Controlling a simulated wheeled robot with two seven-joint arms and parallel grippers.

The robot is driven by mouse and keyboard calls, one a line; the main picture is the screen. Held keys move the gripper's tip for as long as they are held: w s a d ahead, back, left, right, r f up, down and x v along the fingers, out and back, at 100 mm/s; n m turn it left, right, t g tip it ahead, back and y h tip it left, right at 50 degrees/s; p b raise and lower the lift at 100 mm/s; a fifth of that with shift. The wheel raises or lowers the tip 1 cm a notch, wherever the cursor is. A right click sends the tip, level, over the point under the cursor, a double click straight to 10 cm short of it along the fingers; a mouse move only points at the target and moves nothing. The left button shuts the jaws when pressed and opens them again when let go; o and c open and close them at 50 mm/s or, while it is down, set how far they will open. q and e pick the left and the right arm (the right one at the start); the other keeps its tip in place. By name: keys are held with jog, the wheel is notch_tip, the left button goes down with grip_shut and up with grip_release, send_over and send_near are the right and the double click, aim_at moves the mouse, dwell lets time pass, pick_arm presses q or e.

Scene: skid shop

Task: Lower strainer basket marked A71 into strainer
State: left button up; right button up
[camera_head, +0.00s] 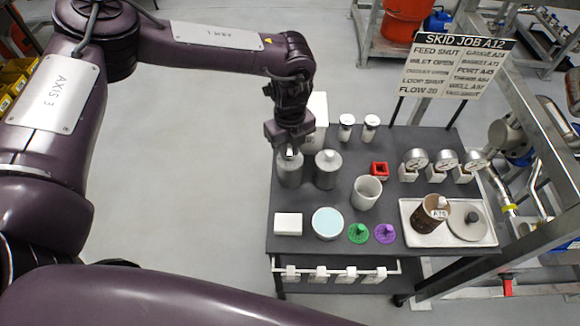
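My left gripper (288,146) points down at the top of the left one of two grey cylinders (290,172) at the table's back left. I cannot tell whether its fingers touch that cylinder's top or how far apart they are. The other grey cylinder (328,172) stands beside it with a light knob on top. A brown cylinder (430,217) with a white tag stands on a white tray; the tag's number is too small to read surely. I cannot read an A71 mark on any object, and I cannot tell which is the strainer. My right gripper is out of view.
On the dark table (300,215) are a white cup (366,193), a blue-topped dish (327,223), a white block (288,224), green (358,233) and purple (385,234) knobbed discs, and several gauges. The tray (411,236) holds a grey lid (468,223). A sign (458,66) and metal frame stand right.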

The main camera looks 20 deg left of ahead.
pick_arm(q)
jog(key=shift+r+p, duration=1.7)
jog(key=shift+r, duration=0.3)
